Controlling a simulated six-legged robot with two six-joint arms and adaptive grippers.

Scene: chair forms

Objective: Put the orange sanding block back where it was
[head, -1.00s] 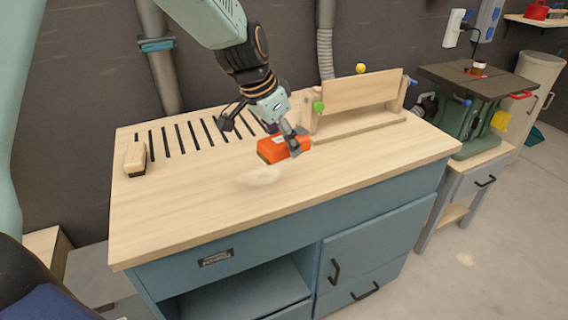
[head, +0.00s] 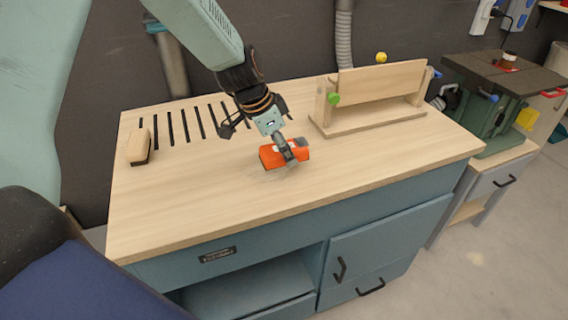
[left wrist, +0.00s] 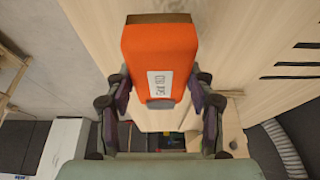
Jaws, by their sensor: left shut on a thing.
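The orange sanding block (head: 271,157) is in my left gripper (head: 287,151), over the middle of the wooden bench top. In the left wrist view the block (left wrist: 160,50) sits between the two fingers (left wrist: 160,108), with a white label facing the camera. The left gripper is shut on it. The head view does not clearly show whether the block's underside touches the bench top. My right gripper is not in view.
A wooden brush (head: 139,146) lies at the bench's left, beside a row of dark slots (head: 185,127). A wooden fence jig (head: 380,85) with a green knob stands at the back right. The front of the bench top (head: 220,205) is clear. A green machine (head: 500,100) stands farther right.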

